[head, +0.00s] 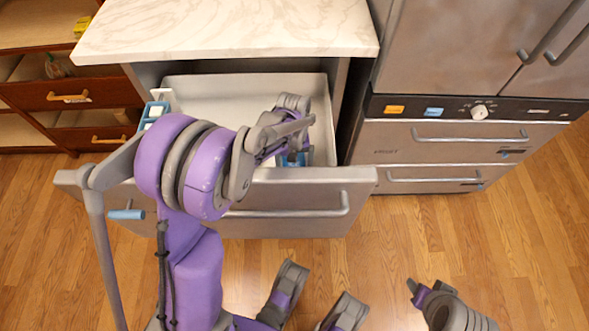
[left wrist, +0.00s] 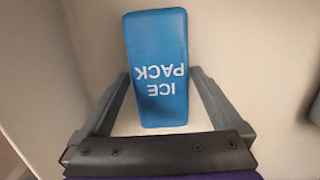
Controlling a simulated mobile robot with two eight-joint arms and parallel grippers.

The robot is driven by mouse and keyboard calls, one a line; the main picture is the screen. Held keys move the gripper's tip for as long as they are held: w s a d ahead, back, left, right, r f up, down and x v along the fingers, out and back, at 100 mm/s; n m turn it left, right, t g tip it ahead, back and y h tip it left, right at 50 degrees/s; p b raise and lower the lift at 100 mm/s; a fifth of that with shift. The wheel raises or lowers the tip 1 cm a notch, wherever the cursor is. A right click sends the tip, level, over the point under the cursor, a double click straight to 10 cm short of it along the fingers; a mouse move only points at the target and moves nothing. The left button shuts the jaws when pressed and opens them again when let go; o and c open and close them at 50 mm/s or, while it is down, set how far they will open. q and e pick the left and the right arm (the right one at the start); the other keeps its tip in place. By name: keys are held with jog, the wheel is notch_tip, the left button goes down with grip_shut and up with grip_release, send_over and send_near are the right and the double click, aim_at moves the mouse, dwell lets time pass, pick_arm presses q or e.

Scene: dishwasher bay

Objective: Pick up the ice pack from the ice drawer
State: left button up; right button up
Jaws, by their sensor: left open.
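The ice pack (left wrist: 157,40) is a blue block with white lettering, lying on the pale floor of the drawer in the left wrist view. A small blue part of the ice pack (head: 293,159) shows in the head view, mostly hidden by my arm. The ice drawer (head: 205,200) is pulled open below a marble counter. My left gripper (left wrist: 159,77) is open, with one finger on each side of the ice pack's near part. Gaps show between the fingers and the pack. My left gripper (head: 292,150) is inside the drawer's right part in the head view.
A blue and white item (head: 153,113) stands at the drawer's left end. The marble counter (head: 230,28) overhangs the drawer's back. Closed grey appliance drawers (head: 440,150) stand to the right. Wooden drawers (head: 70,95) stand at the left.

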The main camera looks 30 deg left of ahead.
pick_arm(q)
jog(key=c, duration=1.3)
